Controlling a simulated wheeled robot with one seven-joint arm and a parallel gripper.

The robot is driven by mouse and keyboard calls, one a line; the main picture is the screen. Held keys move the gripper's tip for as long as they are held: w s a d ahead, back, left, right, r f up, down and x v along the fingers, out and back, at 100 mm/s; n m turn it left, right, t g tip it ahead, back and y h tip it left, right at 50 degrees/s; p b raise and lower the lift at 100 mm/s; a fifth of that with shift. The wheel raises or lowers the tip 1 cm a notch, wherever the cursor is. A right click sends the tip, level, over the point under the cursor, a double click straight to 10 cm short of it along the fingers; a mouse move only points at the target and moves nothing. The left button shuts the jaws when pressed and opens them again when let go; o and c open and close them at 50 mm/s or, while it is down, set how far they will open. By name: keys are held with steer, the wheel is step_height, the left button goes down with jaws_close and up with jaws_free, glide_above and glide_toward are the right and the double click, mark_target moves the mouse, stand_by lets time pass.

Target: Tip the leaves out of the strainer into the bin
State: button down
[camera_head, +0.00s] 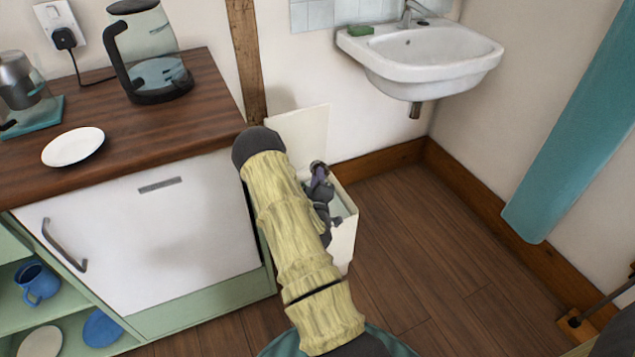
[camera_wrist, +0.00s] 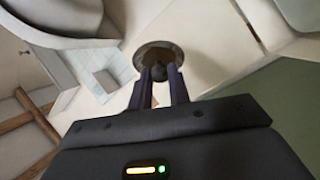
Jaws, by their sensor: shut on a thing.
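The bin (camera_head: 344,247) is a cream box on the floor beside the cabinet, with its lid (camera_head: 302,132) standing open against the wall. My gripper (camera_head: 319,181) is over the bin's opening, partly hidden behind my arm. In the wrist view its two purple fingers (camera_wrist: 160,74) are shut on the strainer. The strainer (camera_wrist: 157,50) shows there as a small round metal piece with a dark rim, beyond the fingertips. In the head view only a bit of the strainer (camera_head: 318,165) shows. I cannot make out the leaves or how far the strainer is tilted.
The cabinet (camera_head: 140,235) with a wooden top stands left of the bin, bearing a kettle (camera_head: 160,78) and a white saucer (camera_head: 73,147). A washbasin (camera_head: 425,55) hangs on the wall behind right. The floor (camera_head: 430,255) right of the bin is clear.

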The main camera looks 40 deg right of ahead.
steer(key=shift+w+d+f+n+t+h+b, duration=0.1)
steer(key=shift+f+n+t+h+b, duration=0.5)
steer(key=shift+b, duration=1.35)
steer(key=shift+r+n+t+h+b, duration=0.1)
steer(key=shift+n+t+h+b, duration=0.2)
steer(key=shift+t+b, duration=1.2)
steer(key=shift+w+d+f+n+t+h+b, duration=0.1)
steer(key=shift+f+n+t+h+b, duration=0.35)
steer(key=shift+b, duration=2)
steer(key=n+t+b, duration=0.1)
steer(key=b, duration=0.3)
steer(key=shift+y, duration=0.25)
steer(key=shift+b, duration=0.35)
steer(key=shift+r+m+g+p, duration=0.25)
steer(key=shift+r+p, duration=0.15)
steer(key=shift+p, duration=0.6)
steer(key=m+g+p, duration=0.1)
steer(key=g+p, duration=0.1)
steer(key=p, duration=0.2)
steer(key=r+m+g+y+p, duration=0.1)
steer(key=g+p, duration=0.1)
steer(key=p, duration=0.3)
steer(key=m+g+y+p, duration=0.1)
steer(key=g+p, duration=0.1)
steer(key=p, duration=0.2)
steer(key=shift+s+a+r+p, duration=0.3)
steer(key=shift+p, duration=0.1)
